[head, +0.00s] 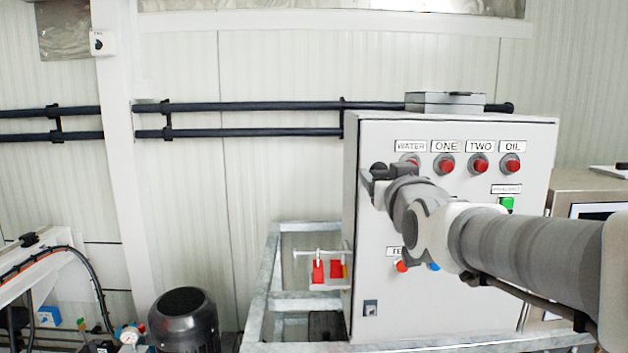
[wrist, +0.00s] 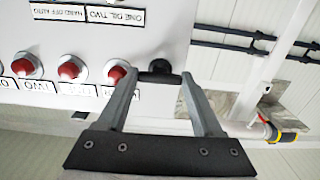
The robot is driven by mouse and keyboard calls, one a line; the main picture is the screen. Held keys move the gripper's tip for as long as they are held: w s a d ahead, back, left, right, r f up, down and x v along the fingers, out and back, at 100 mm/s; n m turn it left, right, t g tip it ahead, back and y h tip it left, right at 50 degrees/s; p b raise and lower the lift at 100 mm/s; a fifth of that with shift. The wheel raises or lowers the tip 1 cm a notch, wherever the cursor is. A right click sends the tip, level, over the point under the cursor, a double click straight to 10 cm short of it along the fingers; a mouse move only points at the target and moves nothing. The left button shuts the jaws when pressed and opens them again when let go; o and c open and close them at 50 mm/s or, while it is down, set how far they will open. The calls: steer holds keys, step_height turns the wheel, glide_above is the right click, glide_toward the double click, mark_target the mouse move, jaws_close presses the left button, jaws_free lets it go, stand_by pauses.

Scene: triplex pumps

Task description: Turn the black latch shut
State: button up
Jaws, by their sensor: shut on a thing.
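The black latch (wrist: 160,72) sits near the edge of the grey cabinet door, beside the row of red buttons. In the wrist view, which looks upside down, it lies between my two fingertips. My gripper (wrist: 162,80) is shut on it, with a fingertip at each side. In the head view my gripper (head: 380,172) is at the upper left part of the cabinet front (head: 470,290), and it and my arm hide the latch there. The exact angle of the latch is hard to tell.
Red buttons (head: 446,164) with labels line the cabinet's upper front, close to my gripper. A green button (head: 507,204) is at the right. A second lock plate (head: 370,308) is low on the left. Red padlocks (head: 318,271) hang beside the cabinet. Dark pipes (head: 250,106) run along the wall.

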steer(key=o, duration=1.4)
steer(key=shift+c, duration=0.2)
steer(key=shift+r, duration=0.1)
